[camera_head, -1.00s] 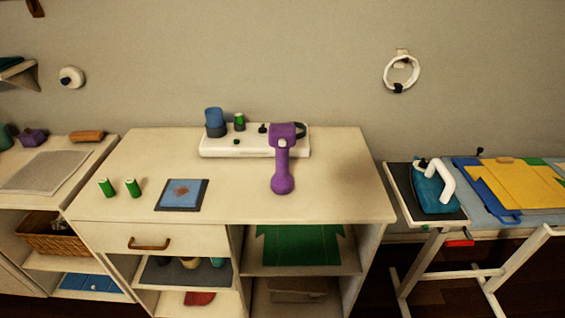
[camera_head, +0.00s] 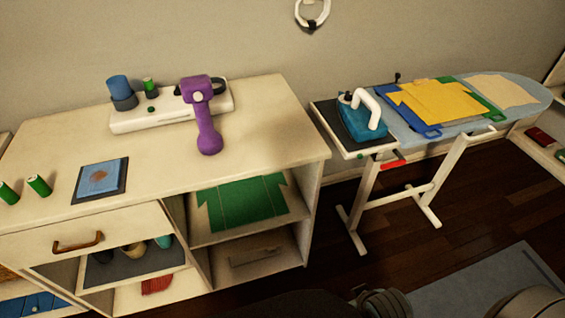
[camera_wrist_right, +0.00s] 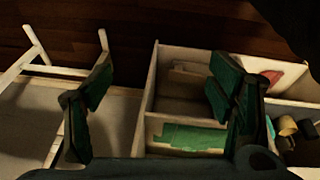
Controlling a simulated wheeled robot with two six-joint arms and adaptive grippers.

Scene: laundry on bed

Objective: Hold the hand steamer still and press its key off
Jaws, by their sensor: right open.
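The purple hand steamer (camera_head: 209,135) rests with its head on the white base unit (camera_head: 135,122) at the back of the cabinet top, its handle reaching toward the front. A small pale round key (camera_head: 198,97) shows on the steamer near the head. My right gripper (camera_wrist_right: 161,68) is open and empty in the right wrist view, its two dark green fingers apart. That view faces the cabinet's open shelves and the floor, and the steamer is not in it. My left gripper is not in view.
The cabinet top (camera_head: 265,135) is clear to the right of the steamer. A blue pad (camera_head: 100,180) and green spools (camera_head: 39,186) lie to its left. A blue iron (camera_head: 358,122) stands on the ironing board's end at right, near a folded yellow garment (camera_head: 440,103).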

